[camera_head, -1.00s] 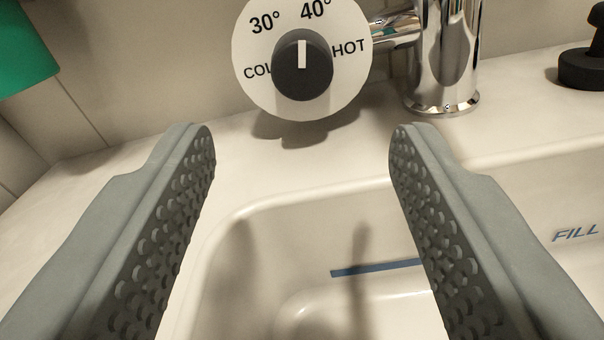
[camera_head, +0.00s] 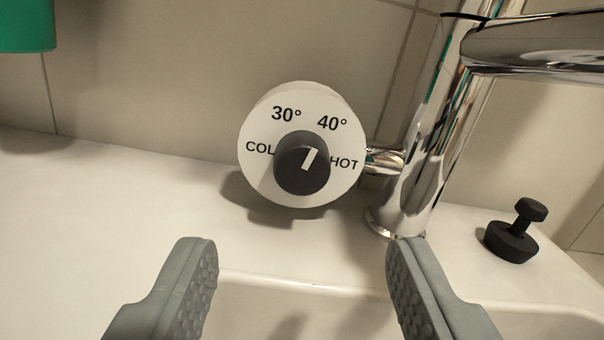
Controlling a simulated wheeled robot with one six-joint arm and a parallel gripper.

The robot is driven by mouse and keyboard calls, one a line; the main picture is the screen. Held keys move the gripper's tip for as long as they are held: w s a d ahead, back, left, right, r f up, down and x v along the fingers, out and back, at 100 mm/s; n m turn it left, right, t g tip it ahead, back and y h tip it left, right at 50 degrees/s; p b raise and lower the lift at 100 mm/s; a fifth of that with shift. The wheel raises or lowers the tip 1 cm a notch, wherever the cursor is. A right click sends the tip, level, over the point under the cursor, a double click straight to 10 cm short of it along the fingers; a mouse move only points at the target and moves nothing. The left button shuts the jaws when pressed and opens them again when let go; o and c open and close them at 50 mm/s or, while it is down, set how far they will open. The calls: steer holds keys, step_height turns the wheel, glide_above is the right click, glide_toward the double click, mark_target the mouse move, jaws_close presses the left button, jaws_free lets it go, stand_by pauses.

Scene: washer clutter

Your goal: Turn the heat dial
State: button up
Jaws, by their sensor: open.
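The heat dial is a dark grey knob (camera_head: 302,165) on a round white plate (camera_head: 262,120) marked COLD, 30°, 40° and HOT. The knob's white pointer mark tilts up and to the right in the picture, roughly toward 40°. The knob partly covers the end of the word COLD. My gripper (camera_head: 302,258) is open and empty. Its two grey textured fingers are wide apart, below the dial in the picture and not touching it.
A chrome tap (camera_head: 415,150) stands just right of the dial, joined by a short pipe, its spout reaching right. A black plug (camera_head: 512,240) sits farther right. The white sink rim (camera_head: 300,286) runs below. A green object (camera_head: 25,25) is at upper left.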

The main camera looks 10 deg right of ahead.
mark_target(302, 169)
steer(key=shift+w+d, duration=0.15)
steer(key=shift+w, duration=3.6)
steer(key=c, duration=1)
